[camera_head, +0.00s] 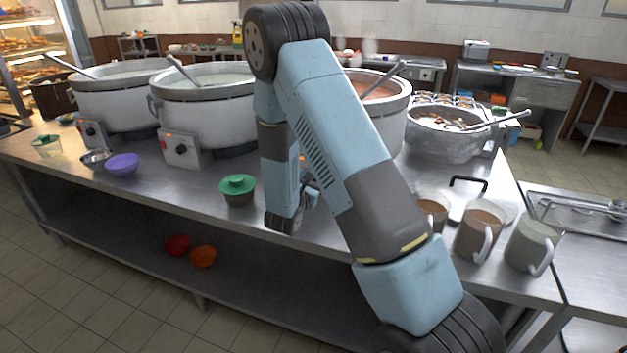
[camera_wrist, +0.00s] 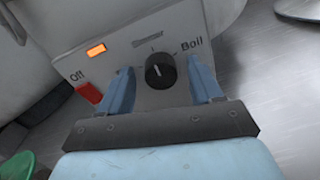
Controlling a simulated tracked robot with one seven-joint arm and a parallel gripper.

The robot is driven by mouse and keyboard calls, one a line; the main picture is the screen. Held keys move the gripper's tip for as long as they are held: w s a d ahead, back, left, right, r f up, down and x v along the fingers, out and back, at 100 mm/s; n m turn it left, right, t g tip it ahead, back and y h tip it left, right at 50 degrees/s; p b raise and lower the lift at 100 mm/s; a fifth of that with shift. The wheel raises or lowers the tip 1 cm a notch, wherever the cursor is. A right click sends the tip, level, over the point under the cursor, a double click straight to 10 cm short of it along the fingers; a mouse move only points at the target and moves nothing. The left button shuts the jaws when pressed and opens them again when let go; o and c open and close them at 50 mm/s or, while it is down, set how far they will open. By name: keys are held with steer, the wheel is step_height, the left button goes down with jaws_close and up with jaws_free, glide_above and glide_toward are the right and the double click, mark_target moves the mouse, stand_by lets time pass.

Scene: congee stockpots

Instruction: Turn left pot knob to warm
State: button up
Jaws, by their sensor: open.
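In the wrist view, a black round knob (camera_wrist: 160,72) sits on a grey control box (camera_wrist: 150,98). Its pale pointer mark faces roughly upward, towards a blurred label; "Off" is at left and "Boil" at right. My gripper (camera_wrist: 159,67) is open, with one blue finger on each side of the knob; contact cannot be told. In the head view, my arm mostly hides my gripper, which is by the third pot from the left (camera_head: 397,125). The left pot (camera_head: 115,103) and second pot (camera_head: 208,112) have their own control boxes (camera_head: 92,134) (camera_head: 180,148), apart from my gripper.
An orange light (camera_wrist: 96,50) and red switch (camera_wrist: 89,93) are on the box near my gripper. Mugs (camera_head: 478,233) stand at right. The front counter has some free room.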

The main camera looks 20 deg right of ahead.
steer(key=c, duration=1)
steer(key=shift+c, duration=0.2)
steer(key=shift+n, duration=0.3)
steer(key=shift+w+a+f+n+t+y, duration=0.1)
steer(key=shift+n+t, duration=0.05)
steer(key=shift+n, duration=2.15)
steer(key=shift+a+n+t+y, duration=0.1)
steer(key=shift+n, duration=2.2)
steer(key=shift+w+a+f+n+t+y, duration=0.1)
steer(key=shift+n+t, duration=0.05)
steer(key=shift+n, duration=2.15)
